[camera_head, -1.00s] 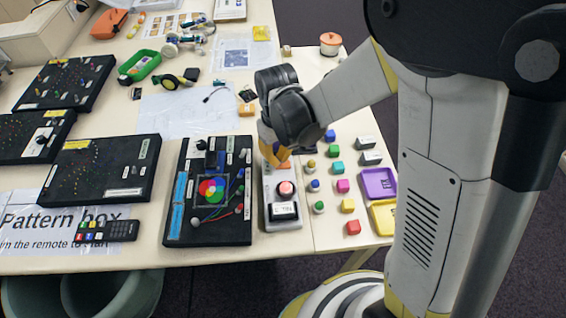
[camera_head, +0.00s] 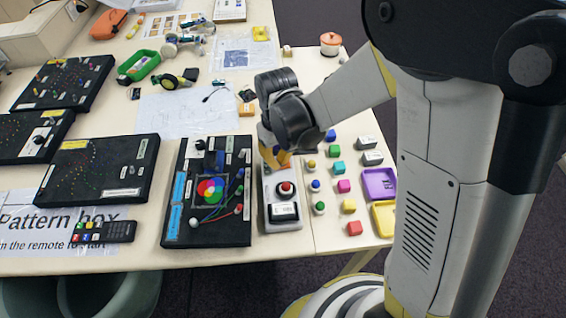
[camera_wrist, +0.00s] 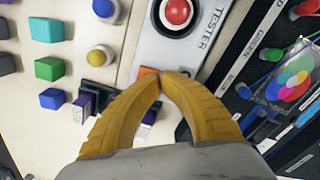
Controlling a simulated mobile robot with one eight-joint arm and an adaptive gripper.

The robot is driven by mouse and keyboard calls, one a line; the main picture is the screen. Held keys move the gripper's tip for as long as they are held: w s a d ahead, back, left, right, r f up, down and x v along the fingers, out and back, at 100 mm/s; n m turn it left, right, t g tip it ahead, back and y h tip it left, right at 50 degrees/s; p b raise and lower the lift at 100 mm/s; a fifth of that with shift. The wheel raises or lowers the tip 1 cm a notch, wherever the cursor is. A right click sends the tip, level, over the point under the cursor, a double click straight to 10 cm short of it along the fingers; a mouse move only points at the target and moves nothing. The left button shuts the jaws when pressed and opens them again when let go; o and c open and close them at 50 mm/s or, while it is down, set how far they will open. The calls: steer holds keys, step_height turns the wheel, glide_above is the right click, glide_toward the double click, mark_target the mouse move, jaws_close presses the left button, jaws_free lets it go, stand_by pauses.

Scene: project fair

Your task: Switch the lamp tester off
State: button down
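The lamp tester (camera_head: 268,196) is a long grey box near the table's front right, with a red dome (camera_head: 286,188) and a dark window in front of it. The dome looks dull red, not glowing. In the wrist view the red dome (camera_wrist: 177,11) and the printed word TESTER show at the top. My gripper (camera_head: 277,160) is over the tester's far end, pointing down. In the wrist view my gripper (camera_wrist: 165,73) has its yellow fingertips together, with nothing visible between them. An orange part (camera_wrist: 148,71) of the tester shows just behind the tips, mostly hidden; contact cannot be told.
A black board with a coloured disc (camera_head: 210,189) stands close on the tester's left.

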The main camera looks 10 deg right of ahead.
steer(key=shift+r, duration=0.1)
steer(key=shift+r+p, duration=2.45)
steer(key=shift+r, duration=1)
